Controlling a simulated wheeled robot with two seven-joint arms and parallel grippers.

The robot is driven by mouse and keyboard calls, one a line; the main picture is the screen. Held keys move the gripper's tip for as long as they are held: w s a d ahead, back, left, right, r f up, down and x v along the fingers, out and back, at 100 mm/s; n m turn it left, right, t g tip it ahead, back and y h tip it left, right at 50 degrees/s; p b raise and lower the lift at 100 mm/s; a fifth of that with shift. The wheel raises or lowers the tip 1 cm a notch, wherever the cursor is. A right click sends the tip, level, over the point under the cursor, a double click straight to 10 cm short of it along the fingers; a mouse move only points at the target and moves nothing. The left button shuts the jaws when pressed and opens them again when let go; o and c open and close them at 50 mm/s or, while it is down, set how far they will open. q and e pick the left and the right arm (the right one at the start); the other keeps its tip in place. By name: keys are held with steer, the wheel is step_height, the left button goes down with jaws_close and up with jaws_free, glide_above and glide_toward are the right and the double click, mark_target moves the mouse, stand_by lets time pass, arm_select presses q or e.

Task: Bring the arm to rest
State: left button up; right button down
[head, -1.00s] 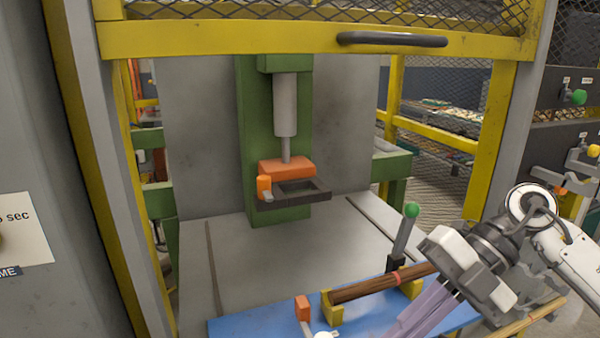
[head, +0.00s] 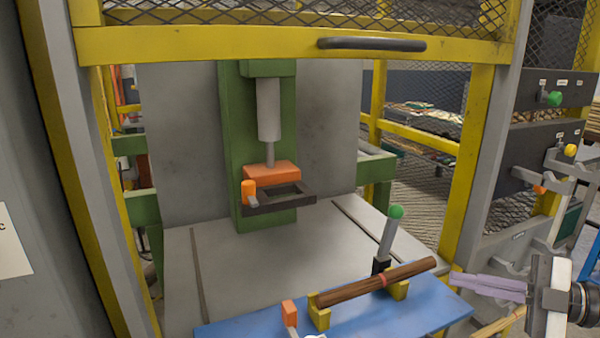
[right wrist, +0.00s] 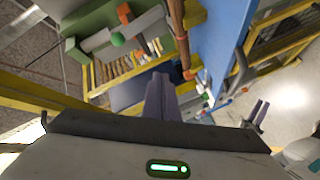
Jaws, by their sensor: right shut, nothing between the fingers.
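My right gripper (head: 458,281) is at the lower right of the head view. Its purple fingers are together and empty, pointing left, to the right of the blue board's end. In the right wrist view the closed fingers (right wrist: 158,88) show in the middle with nothing between them. Small purple fingers (right wrist: 259,112), seemingly my left gripper, show at the right of that view; they are too small to tell open from shut. My left gripper is not in the head view.
A dark wooden rod (head: 372,284) with a red band lies in yellow holders on the blue board (head: 425,306). A green-knobbed lever (head: 388,238) stands behind it. The green press (head: 235,145) is inside a yellow-framed cage (head: 456,170). Dark panels with knobs (head: 552,98) are at right.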

steer(key=w+d+r+m+t+h, duration=0.4)
steer(key=w+d+m+t+h, duration=0.15)
steer(key=d, duration=0.25)
steer(key=w+d+r+m+t+h, duration=0.4)
steer(key=w+d+m+t+h, duration=0.1)
steer(key=d+t, duration=0.15)
steer(key=d+f+m+g+h, duration=0.5)
steer(key=d+f+m+h, duration=0.25)
steer(key=d+h, duration=0.4)
steer(key=s+a+f+g+y, duration=0.1)
steer(key=s+a+f+y, duration=0.1)
steer(key=s+a+f, duration=0.5)
steer(key=s+a+f+g+y, duration=0.15)
steer(key=a+f, duration=0.45)
steer(key=f, duration=0.6)
steer(key=s+a+f+g+y, duration=0.2)
steer(key=s+a+f+y, duration=0.15)
steer(key=a+f, duration=0.4)
steer(key=s+a+f+m+g+y, duration=0.1)
steer(key=s+a+f+m+y, duration=0.1)
steer(key=s+a+f, duration=0.65)
steer(key=s+a+f+m+g+y, duration=0.1)
steer(key=s+a+f+g, duration=0.15)
steer(key=s+a, duration=0.95)
step_height(320, 180, down, 8)
steer(key=a+b, duration=0.1)
steer(key=b, duration=0.8)
steer(key=shift+s+r+t+b, duration=0.15)
steer(key=shift+s+t+b, duration=0.15)
steer(key=shift+b, duration=0.05)
